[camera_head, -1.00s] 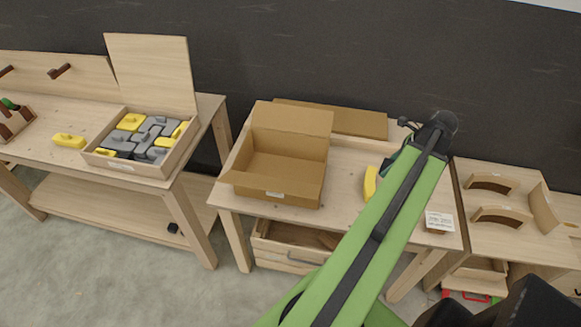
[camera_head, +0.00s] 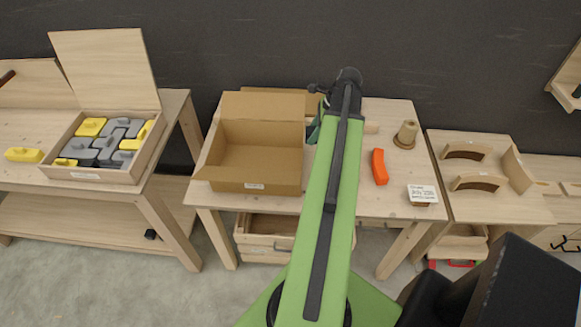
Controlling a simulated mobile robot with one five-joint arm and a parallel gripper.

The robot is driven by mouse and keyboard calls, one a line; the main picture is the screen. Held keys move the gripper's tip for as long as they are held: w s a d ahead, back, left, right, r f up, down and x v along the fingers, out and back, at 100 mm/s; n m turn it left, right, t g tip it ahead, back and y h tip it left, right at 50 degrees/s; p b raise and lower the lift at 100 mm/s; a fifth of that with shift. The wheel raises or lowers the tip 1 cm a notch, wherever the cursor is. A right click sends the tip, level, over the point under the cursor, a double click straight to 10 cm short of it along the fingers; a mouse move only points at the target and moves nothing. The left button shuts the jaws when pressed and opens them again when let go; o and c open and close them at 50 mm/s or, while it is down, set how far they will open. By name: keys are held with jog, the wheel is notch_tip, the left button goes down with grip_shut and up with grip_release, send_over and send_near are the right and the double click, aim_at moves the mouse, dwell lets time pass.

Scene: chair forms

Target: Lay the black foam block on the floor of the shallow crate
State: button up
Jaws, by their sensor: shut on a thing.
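A low wooden crate (camera_head: 257,247) with a handle stands under the middle table. The tabletop hides most of its inside. Another wooden crate (camera_head: 463,246) is under the right table. I cannot tell which is the shallow crate.
An open cardboard box (camera_head: 250,187) stands on the middle table. A lidded wooden box (camera_head: 144,160) with grey and yellow pieces stands on the left table.

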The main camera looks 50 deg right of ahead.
aim_at(307, 172)
notch_tip(307, 172, down, 18)
jog(key=b, duration=1.8)
jog(key=shift+s+f, duration=0.15)
jog(key=shift+r, duration=0.25)
jog(key=shift+f, duration=0.2)
jog(key=o, duration=1.3)
